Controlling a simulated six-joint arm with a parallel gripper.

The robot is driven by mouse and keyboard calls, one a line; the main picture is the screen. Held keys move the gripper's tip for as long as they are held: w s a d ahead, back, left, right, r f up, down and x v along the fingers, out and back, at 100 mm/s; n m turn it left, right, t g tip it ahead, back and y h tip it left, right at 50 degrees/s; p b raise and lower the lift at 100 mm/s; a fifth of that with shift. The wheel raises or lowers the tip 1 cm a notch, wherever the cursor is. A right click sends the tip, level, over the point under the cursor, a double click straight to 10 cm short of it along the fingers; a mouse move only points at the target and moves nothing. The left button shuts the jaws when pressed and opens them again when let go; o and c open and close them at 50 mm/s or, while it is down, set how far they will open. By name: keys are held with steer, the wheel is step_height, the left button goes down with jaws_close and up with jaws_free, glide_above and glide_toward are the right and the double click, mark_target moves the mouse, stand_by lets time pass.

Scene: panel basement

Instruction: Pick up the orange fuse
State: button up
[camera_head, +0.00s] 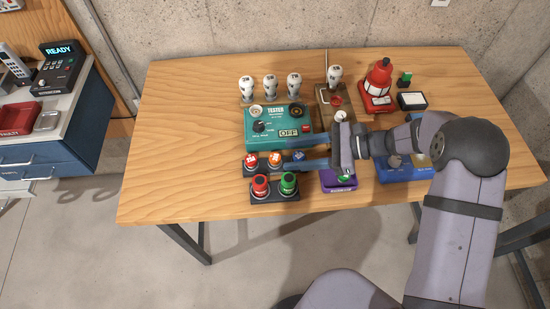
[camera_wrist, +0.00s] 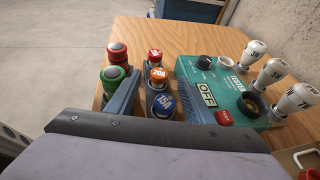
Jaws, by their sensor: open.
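The orange fuse (camera_head: 274,160) stands in the middle of a dark fuse block (camera_head: 250,170) on the wooden table, and it also shows in the wrist view (camera_wrist: 158,75). A red fuse (camera_head: 250,160) is to its left and a blue fuse (camera_head: 298,155) to its right. My gripper (camera_head: 287,154) is open and empty, with its two bluish fingers pointing left over the right end of the block. In the head view the blue fuse shows between the fingers and the orange fuse lies just past their tips.
A green tester (camera_head: 262,140) stands right behind the fuses, with white numbered bulbs (camera_head: 270,84) behind it. A block with a red button (camera_head: 260,185) and a green button (camera_head: 289,182) is in front. A purple box (camera_head: 330,183) is right. The table's left side is bare.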

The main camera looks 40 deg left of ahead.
mark_target(274, 157)
steer(key=shift+s+a+f, duration=0.25)
steer(key=shift+s+a, duration=0.05)
steer(key=shift+a, duration=0.2)
steer(key=shift+s+a+p, duration=0.3)
steer(key=shift+p, duration=0.3)
steer(key=p+x, duration=0.2)
steer(key=x, duration=0.1)
steer(key=shift+f, duration=0.15)
steer(key=shift+s+a+f, duration=0.25)
steer(key=shift+a+f, duration=0.1)
steer(key=shift+a, duration=0.1)
steer(key=c, duration=1.1)
steer(key=shift+r, duration=0.1)
